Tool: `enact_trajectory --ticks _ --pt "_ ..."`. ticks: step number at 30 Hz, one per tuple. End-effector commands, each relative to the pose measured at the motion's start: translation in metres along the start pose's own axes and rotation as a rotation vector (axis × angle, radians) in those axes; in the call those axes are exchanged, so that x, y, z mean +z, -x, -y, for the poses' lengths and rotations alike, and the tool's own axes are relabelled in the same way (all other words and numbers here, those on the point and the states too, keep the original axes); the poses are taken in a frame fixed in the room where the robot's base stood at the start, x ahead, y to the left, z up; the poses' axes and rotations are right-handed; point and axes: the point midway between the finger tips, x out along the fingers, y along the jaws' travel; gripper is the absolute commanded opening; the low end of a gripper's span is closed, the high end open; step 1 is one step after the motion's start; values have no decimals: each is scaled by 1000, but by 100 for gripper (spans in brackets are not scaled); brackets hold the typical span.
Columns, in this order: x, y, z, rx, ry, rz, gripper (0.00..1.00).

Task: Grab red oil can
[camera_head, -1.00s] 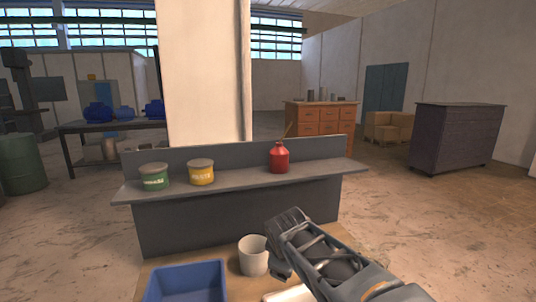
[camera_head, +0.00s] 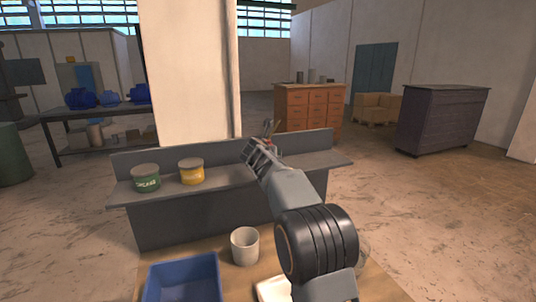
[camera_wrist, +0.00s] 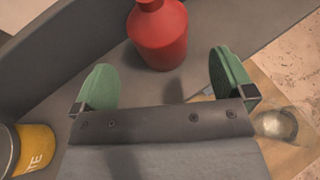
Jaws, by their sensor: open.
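The red oil can (camera_wrist: 158,33) stands on the grey shelf (camera_wrist: 70,88), ahead of my gripper in the wrist view. Its top is cut off by the picture's edge. My gripper (camera_wrist: 164,82) is open and empty, its two green fingers spread wide, with the can just beyond the fingertips and between their lines. In the head view my gripper (camera_head: 260,150) reaches over the shelf and hides nearly all of the can. Only a small bit of red shows there.
A yellow can (camera_head: 191,172) and a green can (camera_head: 146,178) stand left on the shelf. Below are a blue bin (camera_head: 184,280), a whitish cup (camera_head: 245,246) and a white tray (camera_head: 272,290) on a wooden table. A pale pillar (camera_head: 186,70) rises behind the shelf.

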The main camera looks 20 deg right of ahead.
Motion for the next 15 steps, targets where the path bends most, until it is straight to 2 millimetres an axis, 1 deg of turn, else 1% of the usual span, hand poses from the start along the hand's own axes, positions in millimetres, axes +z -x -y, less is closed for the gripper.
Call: enact_trajectory --ticks 1,4,7,12,15 --pt "2 -8 1 -2 -1 -1 100" --pt "1 -20 0 0 -2 -2 100" --pt "1 -28 0 0 -3 -1 100" --pt "1 -34 0 0 -3 -1 100" --pt "1 -45 0 -1 -3 -3 100"
